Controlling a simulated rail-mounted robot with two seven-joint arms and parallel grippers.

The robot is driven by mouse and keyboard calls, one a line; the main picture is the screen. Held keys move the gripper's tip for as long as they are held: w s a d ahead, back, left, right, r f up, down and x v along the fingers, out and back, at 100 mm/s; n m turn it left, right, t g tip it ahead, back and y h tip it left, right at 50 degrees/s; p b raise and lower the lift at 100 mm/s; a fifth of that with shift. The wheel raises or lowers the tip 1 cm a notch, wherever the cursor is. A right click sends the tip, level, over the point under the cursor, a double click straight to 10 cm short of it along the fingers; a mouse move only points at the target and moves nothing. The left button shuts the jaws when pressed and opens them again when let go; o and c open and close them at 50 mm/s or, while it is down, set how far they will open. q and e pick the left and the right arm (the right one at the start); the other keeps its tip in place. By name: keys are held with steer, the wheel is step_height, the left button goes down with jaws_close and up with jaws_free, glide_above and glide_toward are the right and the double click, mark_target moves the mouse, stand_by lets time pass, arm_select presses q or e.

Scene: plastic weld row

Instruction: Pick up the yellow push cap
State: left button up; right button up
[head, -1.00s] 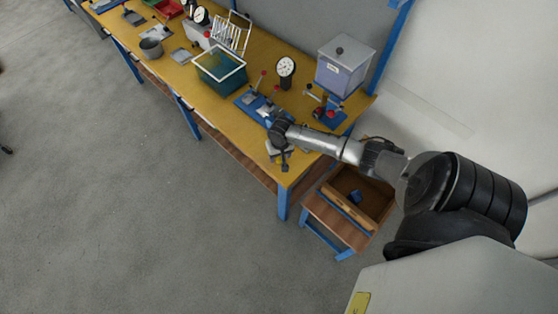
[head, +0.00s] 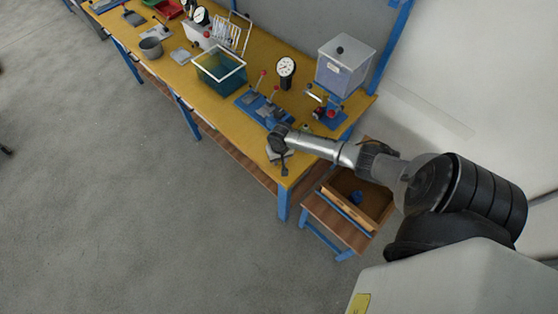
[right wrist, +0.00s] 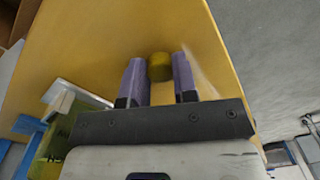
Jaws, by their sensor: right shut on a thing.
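The yellow push cap (right wrist: 160,66) is a small, round yellow piece between the two purple-grey fingers of my right gripper (right wrist: 158,78) in the right wrist view. The fingers are shut on it near their tips, over the yellow tabletop. In the head view my right gripper (head: 283,168) is at the near right end of the workbench, and I cannot make out the cap there. My left gripper is not in view.
The yellow workbench (head: 203,92) carries a blue fixture with levers (head: 258,104), a dial gauge (head: 286,68), a teal bin (head: 219,72) and a clear box (head: 343,68). An open wooden drawer unit (head: 336,214) stands beside its right end.

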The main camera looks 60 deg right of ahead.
steer(key=shift+c, duration=1)
